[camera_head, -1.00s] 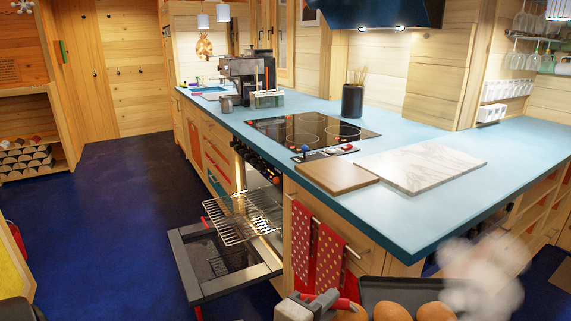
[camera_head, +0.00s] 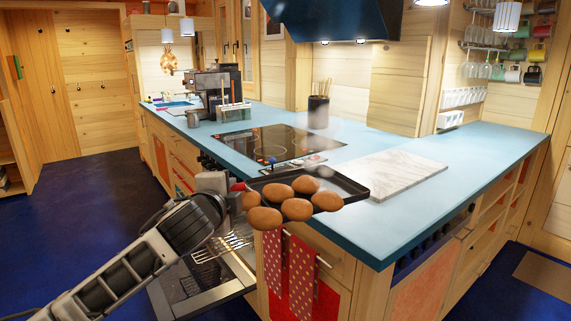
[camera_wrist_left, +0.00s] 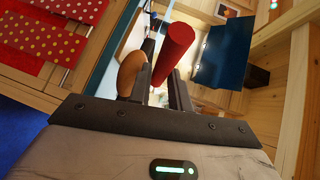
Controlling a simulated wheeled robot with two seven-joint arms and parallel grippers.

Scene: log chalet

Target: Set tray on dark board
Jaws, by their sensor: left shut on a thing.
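The dark tray (camera_head: 345,184) carries several brown, rounded buns (camera_head: 297,209). It is held in the air at the counter's front edge, roughly level in the head view, with faint steam above. My left gripper (camera_head: 238,186) is at the tray's left end, shut on it. In the left wrist view, a red cylindrical part (camera_wrist_left: 174,52) shows at the fingers (camera_wrist_left: 163,88), with one bun (camera_wrist_left: 131,73) beside them. The brown wooden board seen earlier left of the marble slab is hidden behind the tray now. My right gripper is not in view.
The marble slab (camera_head: 392,174) lies on the blue counter (camera_head: 465,160), right of the tray. The black cooktop (camera_head: 265,142) is behind. The open oven door (camera_head: 215,283) and wire rack (camera_head: 222,243) stick out below. The counter's right part is clear.

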